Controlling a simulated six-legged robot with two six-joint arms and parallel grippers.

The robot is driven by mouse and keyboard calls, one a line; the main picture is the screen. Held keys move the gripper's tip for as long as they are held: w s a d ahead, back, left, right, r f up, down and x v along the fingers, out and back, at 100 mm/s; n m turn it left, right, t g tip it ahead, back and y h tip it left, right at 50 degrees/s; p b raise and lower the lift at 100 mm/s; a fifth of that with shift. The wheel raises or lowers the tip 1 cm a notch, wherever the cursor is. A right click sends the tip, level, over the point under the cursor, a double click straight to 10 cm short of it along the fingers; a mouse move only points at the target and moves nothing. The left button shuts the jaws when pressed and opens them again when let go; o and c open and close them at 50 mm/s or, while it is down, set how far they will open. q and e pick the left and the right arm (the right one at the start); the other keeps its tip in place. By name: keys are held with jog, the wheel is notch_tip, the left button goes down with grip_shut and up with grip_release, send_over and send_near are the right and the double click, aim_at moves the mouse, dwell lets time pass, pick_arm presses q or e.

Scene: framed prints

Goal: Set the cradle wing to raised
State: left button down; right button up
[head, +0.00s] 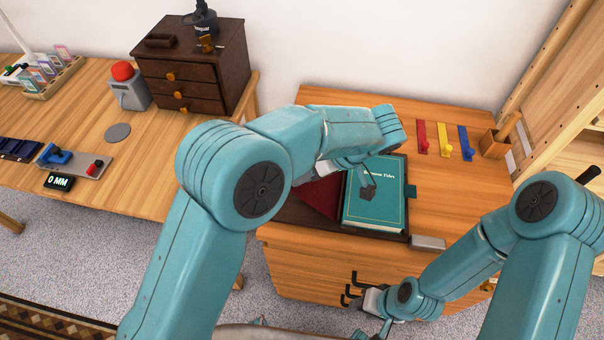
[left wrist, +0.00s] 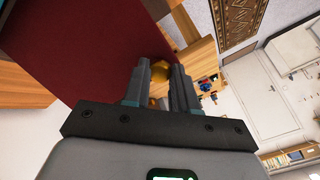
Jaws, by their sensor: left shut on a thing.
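A dark red panel, which looks like the cradle wing (head: 318,198), is just left of a teal book (head: 376,205). My arm covers its upper part, and I cannot tell its exact angle. The panel also fills the upper left of the left wrist view (left wrist: 85,40). My left gripper (head: 304,180) is at the panel's left side, its fingertips mostly hidden in the head view. In the left wrist view its fingers (left wrist: 163,85) are shut on a brass knob (left wrist: 160,70) beside the panel. My right gripper (head: 354,295) is low before the cabinet front, its jaws unclear.
The wooden cabinet top (head: 430,110) carries red, yellow and blue strips (head: 443,138), a small wooden box (head: 496,142) and a grey block (head: 428,243). The left table holds a dark drawer chest (head: 190,75) and a red button (head: 123,72). A shelf stands at right.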

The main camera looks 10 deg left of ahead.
pick_arm(q)
jog(key=shift+d+f, duration=0.15)
jog(key=shift+d, duration=0.05)
jog(key=c, duration=1.2)
grip_release()
jog(key=o, duration=0.3)
jog(key=shift+a, duration=0.1)
